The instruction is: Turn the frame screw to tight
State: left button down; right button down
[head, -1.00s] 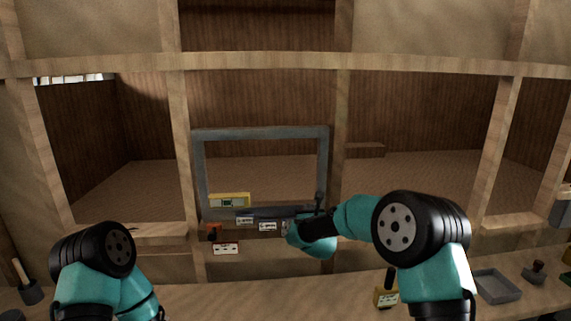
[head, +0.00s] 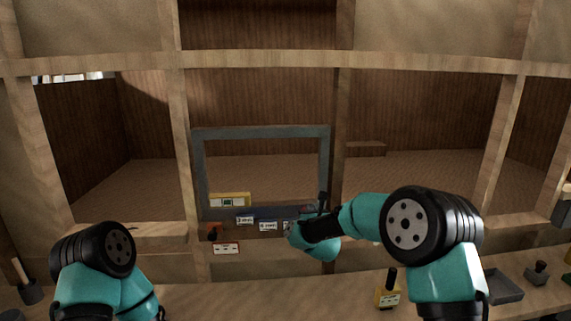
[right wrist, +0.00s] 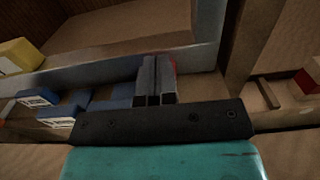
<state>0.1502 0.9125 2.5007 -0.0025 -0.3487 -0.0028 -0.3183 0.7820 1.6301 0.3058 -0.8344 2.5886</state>
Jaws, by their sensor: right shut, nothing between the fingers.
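The grey rectangular frame (head: 262,132) stands upright in the middle wall opening in the head view. My right gripper (right wrist: 157,60) is shut and empty, its fingertips close to the frame's lower bar (right wrist: 105,72) in the right wrist view. In the head view it is at the frame's lower right corner, partly hidden by my own wrist. A sliver of red (right wrist: 173,66) shows just beside the fingertips, mostly hidden behind them. I cannot make out the frame screw or its setting. My left arm is low at the left; its gripper is not visible.
A yellow block (head: 229,199) sits at the frame's lower left. Blue pieces with white labels (head: 268,225) line the ledge below, near an orange piece (head: 213,231). A yellow box with a black knob (head: 388,293) and a grey tray (head: 503,287) are on the bench at right.

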jog(key=shift+s+d, duration=0.15)
jog(key=shift+s, duration=1.85)
jog(key=shift+s, duration=0.1)
jog(key=shift+s+f, duration=0.25)
jog(key=shift+s, duration=0.15)
jog(key=shift+a, duration=0.2)
jog(key=shift+w+a, duration=0.15)
jog(key=shift+w, duration=1.4)
jog(key=shift+w+a, duration=0.1)
jog(key=shift+w, duration=1.4)
jog(key=shift+w+d+r, duration=0.15)
jog(key=shift+w, duration=0.1)
jog(key=shift+f, duration=0.35)
